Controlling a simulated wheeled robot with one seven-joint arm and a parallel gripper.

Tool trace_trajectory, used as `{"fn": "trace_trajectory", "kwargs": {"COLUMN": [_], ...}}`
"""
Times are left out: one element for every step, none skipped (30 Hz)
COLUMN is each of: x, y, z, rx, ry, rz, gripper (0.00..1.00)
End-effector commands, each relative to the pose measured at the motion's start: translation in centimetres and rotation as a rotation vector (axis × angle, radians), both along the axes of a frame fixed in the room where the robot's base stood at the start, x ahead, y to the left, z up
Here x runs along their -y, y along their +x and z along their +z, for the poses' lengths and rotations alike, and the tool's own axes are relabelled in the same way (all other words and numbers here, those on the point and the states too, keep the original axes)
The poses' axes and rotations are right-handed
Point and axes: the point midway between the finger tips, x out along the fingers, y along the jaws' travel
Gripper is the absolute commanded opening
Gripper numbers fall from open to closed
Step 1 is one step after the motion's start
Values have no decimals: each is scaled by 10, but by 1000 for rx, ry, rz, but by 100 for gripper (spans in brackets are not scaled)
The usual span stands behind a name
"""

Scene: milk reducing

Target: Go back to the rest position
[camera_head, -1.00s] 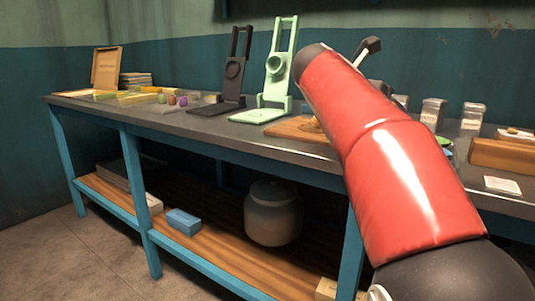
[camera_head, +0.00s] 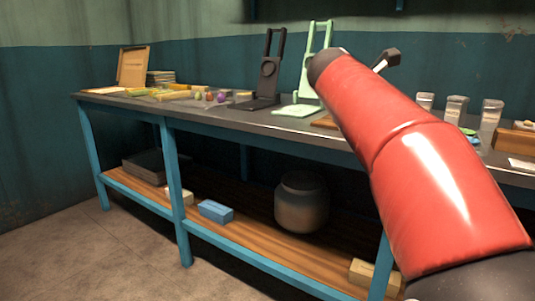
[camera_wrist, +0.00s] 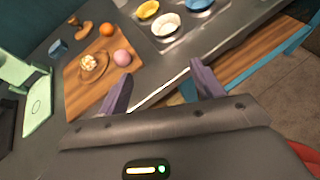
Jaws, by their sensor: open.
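My gripper (camera_wrist: 160,90) is open in the wrist view, its two purple-grey fingers apart with nothing between them. It is above the front edge of the counter (camera_wrist: 62,150). A wooden board (camera_wrist: 77,97) lies beyond the fingers, with an orange (camera_wrist: 107,29), a pink round thing (camera_wrist: 122,57) and a small bowl-like piece with pale contents (camera_wrist: 93,66) on it. In the head view my red arm crosses the right side and hides part of the counter, and the gripper fingers do not show there.
A black press stand (camera_head: 268,75) and a mint-green one (camera_head: 302,108) stand on the counter. Several jars (camera_head: 456,108) stand at the right. Yellow, white and blue bowls (camera_wrist: 167,24) sit near the counter edge. The lower shelf holds a large pot (camera_head: 301,203) and a blue box (camera_head: 215,211).

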Motion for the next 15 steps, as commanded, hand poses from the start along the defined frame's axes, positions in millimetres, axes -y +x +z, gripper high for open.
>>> {"fn": "trace_trajectory", "kwargs": {"x": [3, 4, 5, 6, 7, 8, 9, 9, 10, 10, 9, 8, 6, 4, 1], "y": [-5, -7, -11, -14, -17, -22, -27, -32, -38, -44, -50, -59, -67, -76, -89], "z": [-4, -8, -12, -16, -20, -26, -31, -36, -44, -49, -55, -64, -71, -78, -89], "rx": [16, 27, 43, 57, 71, 92, 107, 124, 149, 168, 187, 214, 237, 260, 294], "ry": [38, 66, 102, 134, 166, 212, 251, 294, 351, 396, 444, 513, 567, 625, 711], "rz": [-10, -17, -27, -37, -45, -61, -75, -90, -113, -131, -153, -185, -213, -245, -296], "gripper": [67, 67, 67, 67, 67, 67, 67, 67, 67, 67, 67, 67, 67, 67, 67]}}
